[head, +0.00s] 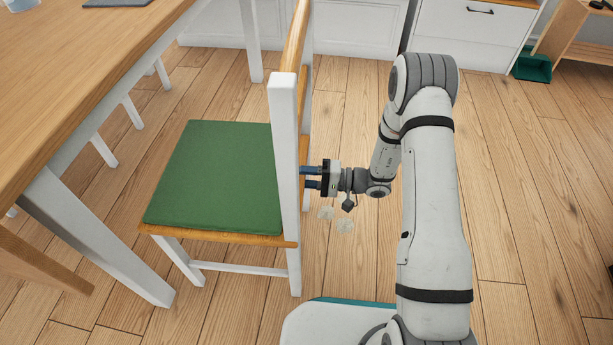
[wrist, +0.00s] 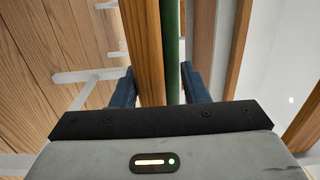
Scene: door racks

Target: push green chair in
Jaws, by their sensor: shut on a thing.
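The green chair (head: 215,175) stands upright on the floor left of centre in the head view. It has a green seat pad, white legs and a white-and-wood back on its right side. My gripper (head: 310,177) reaches the back side of the chair from the right. In the wrist view my gripper (wrist: 158,88) has a blue finger on each side of a wooden bar and a green strip of the chair (wrist: 147,45), and is shut on it. The exact contact is partly hidden by the chair back in the head view.
A wooden table (head: 75,70) with white legs stands left of the chair, with one leg close to the seat's near left corner. Other white chair legs (head: 132,112) show beyond it. White cabinets (head: 350,28) line the back. The floor at right is mostly clear.

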